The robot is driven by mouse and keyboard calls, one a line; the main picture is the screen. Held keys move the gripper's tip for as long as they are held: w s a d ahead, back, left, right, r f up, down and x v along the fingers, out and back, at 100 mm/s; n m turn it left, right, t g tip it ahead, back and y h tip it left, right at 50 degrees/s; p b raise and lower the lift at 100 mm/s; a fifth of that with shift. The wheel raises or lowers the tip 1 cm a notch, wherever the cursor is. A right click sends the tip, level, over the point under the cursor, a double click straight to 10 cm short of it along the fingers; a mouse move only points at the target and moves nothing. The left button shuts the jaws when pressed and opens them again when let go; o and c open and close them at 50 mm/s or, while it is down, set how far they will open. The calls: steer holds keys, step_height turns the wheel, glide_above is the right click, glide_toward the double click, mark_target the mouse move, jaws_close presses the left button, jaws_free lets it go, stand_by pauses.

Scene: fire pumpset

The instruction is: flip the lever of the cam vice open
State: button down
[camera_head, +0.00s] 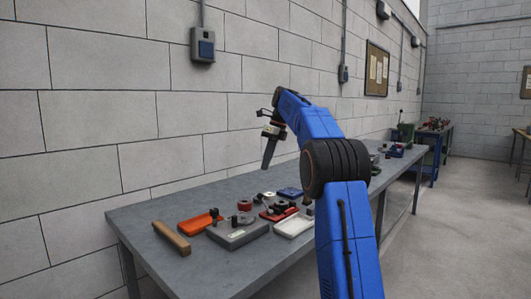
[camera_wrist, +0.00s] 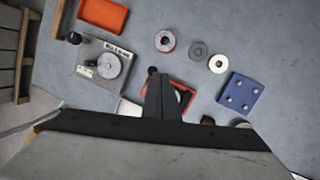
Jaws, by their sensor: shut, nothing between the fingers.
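A grey block (camera_head: 237,236) with dark upright parts sits at the near part of the bench; it looks like the cam vice, though I cannot be sure. In the wrist view this grey block (camera_wrist: 88,74) is at upper left, with a round metal disc (camera_wrist: 109,66), a small label and black parts on it. I cannot make out clearly which part is the lever or how it stands. My gripper (camera_head: 267,166) is shut and empty, pointing down well above the bench, behind the block. In the wrist view my gripper (camera_wrist: 162,78) hides part of a red tray.
On the grey bench (camera_head: 190,275) stand an orange tray (camera_head: 197,224), the red tray (camera_head: 281,216), a white tray (camera_head: 293,228), a blue block (camera_head: 289,193), and a wooden bar (camera_head: 172,238) at the near edge. Several metal rings (camera_wrist: 198,51) lie nearby. A block wall runs behind.

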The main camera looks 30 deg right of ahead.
steer(key=r, duration=0.1)
steer(key=w+r, duration=0.1)
steer(key=r, duration=0.2)
steer(key=shift+w+d, duration=0.25)
stand_by(0.4)
